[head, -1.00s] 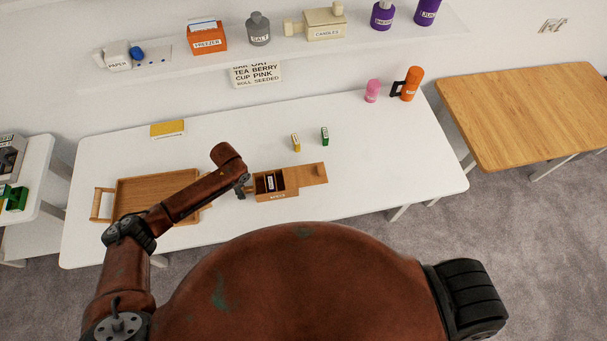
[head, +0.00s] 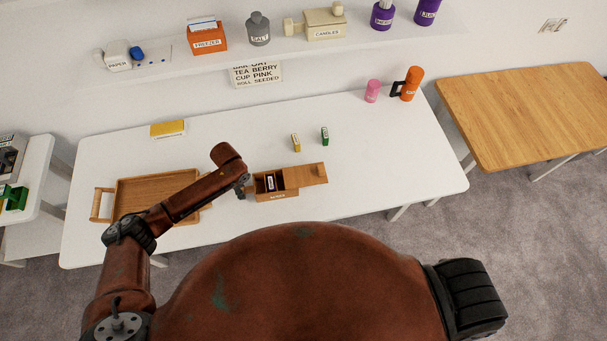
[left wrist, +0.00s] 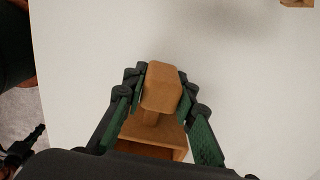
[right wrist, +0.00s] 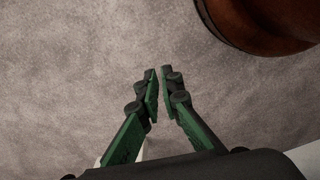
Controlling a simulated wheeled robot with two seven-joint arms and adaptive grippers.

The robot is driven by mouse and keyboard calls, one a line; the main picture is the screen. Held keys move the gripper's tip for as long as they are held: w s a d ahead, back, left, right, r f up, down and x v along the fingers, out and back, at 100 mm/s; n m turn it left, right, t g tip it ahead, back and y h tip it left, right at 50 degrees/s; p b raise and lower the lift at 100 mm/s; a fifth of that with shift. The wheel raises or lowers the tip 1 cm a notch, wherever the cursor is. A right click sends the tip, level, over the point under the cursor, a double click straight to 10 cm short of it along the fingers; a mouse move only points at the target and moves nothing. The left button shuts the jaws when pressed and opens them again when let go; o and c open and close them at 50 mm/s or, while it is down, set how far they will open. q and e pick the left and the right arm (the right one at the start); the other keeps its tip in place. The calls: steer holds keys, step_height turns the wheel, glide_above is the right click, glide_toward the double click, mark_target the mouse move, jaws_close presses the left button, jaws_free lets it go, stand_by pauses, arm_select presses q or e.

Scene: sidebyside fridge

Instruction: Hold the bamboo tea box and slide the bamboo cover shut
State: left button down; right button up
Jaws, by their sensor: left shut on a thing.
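The bamboo tea box (head: 291,193) stands on the white table. Its left part is open and a dark item with a white label (head: 270,182) shows inside. The bamboo cover (head: 305,175) extends over the right part and past it, with a small knob near its right end. My left gripper (head: 243,188) is at the box's left end. In the left wrist view its fingers (left wrist: 161,88) are shut on a bamboo block joined to the box by a short stem. My right gripper (right wrist: 160,75) is outside the head view, fingers drawn together with a narrow gap, empty above the carpet.
A wooden tray (head: 150,189) lies to the left, partly under my left arm. A yellow box (head: 295,142) and a green box (head: 325,136) stand behind the tea box. A pink container (head: 372,91) and an orange jug (head: 411,84) stand back right. The table's right part is clear.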

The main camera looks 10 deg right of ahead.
steer(key=w+r, duration=0.1)
steer(key=w+d+r+m+y, duration=0.1)
steer(key=w, duration=0.1)
steer(key=w+d+r+y, duration=0.1)
steer(key=w, duration=0.1)
steer(key=shift+d+r+m, duration=0.1)
steer(key=shift+r+m, duration=0.2)
steer(key=shift+r, duration=0.05)
jaws_close()
steer(key=w+a+r+n+t+y, duration=0.15)
steer(key=w+r+y, duration=0.25)
steer(key=w+r, duration=0.45)
steer(key=w+a+r+y, duration=0.3)
steer(key=w+r, duration=0.3)
steer(key=r, duration=0.6)
steer(key=w+a+r+n+t+y, duration=0.15)
steer(key=w+r+y, duration=0.25)
steer(key=w+r, duration=0.55)
steer(key=m+t+y, duration=0.2)
steer(key=m, duration=0.8)
glide_toward(324, 168)
steer(key=x, duration=0.6)
steer(key=shift+w+f, duration=0.1)
steer(key=shift+a, duration=0.3)
